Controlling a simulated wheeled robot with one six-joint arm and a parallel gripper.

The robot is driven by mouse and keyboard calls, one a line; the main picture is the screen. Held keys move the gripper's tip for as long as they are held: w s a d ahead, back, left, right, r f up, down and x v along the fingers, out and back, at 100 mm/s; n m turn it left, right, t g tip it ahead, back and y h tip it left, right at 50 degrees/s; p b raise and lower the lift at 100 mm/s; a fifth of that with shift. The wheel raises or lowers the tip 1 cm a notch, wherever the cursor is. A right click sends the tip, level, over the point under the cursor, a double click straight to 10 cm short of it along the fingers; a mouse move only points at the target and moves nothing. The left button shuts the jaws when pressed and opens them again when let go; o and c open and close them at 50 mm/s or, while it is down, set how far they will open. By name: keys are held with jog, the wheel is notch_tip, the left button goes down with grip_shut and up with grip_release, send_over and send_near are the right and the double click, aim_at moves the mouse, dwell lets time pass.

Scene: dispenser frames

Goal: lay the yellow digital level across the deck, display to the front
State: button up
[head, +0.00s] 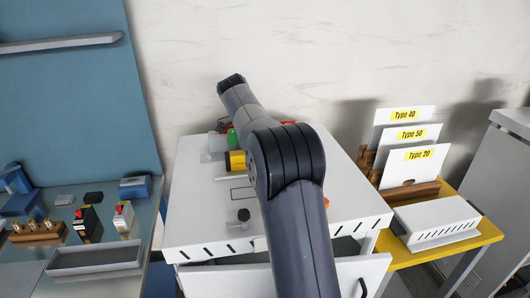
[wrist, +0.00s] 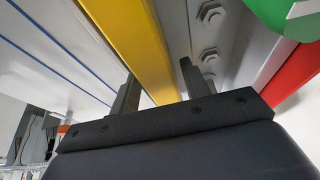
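A yellow bar (wrist: 135,45), which looks like the level, runs between the two fingers of my gripper (wrist: 157,80) in the wrist view. The fingers stand apart on either side of it, with a narrow gap at the left finger. No display shows on the part in view. In the head view a yellow piece with a dark end (head: 236,160) shows just left of my arm; I cannot tell if it is the same thing. The white deck (head: 200,228) is a cart top with a dark outlined mark. My arm hides its middle, and my fingers are not visible there.
A green part (wrist: 275,15), a red bar (wrist: 295,75) and a bolted grey strip (wrist: 212,15) lie right of the bar. A small dark knob (head: 243,215) stands on the deck. Type-labelled plates (head: 410,165) stand at right; a workbench (head: 100,210) with parts is at left.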

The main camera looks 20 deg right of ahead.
jog(key=shift+o, duration=0.3)
jog(key=p+v, duration=0.1)
jog(key=v, duration=1.1)
jog(key=shift+r+p, duration=0.15)
jog(key=shift+p, duration=0.2)
jog(key=shift+o, duration=0.3)
